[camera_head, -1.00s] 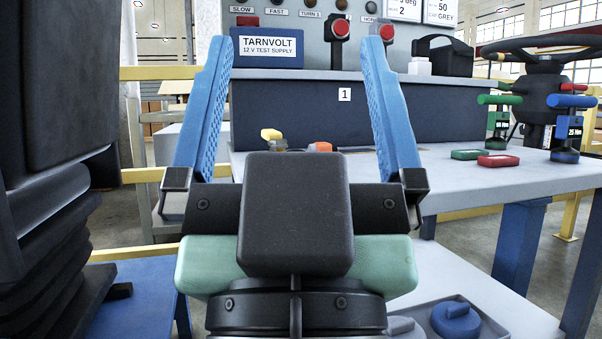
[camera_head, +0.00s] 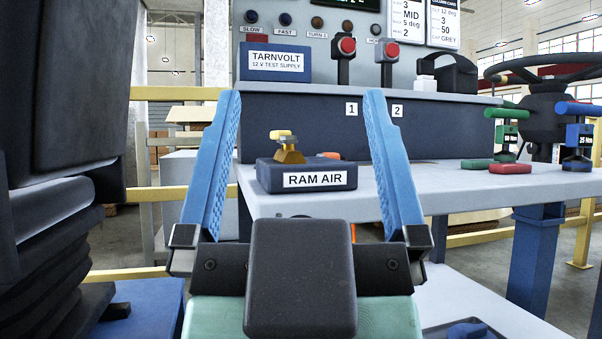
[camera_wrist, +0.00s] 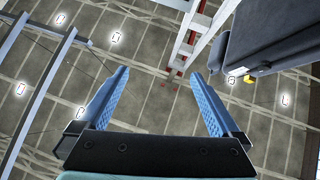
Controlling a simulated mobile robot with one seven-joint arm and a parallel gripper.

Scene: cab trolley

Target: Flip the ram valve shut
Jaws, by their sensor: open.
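The fingers do not touch the valve. The wrist view shows the same open fingers (camera_wrist: 160,88) against the ceiling; the valve is not in that view.
A dark seat (camera_head: 75,90) stands close on the left. A yellow rail (camera_head: 160,192) runs behind.

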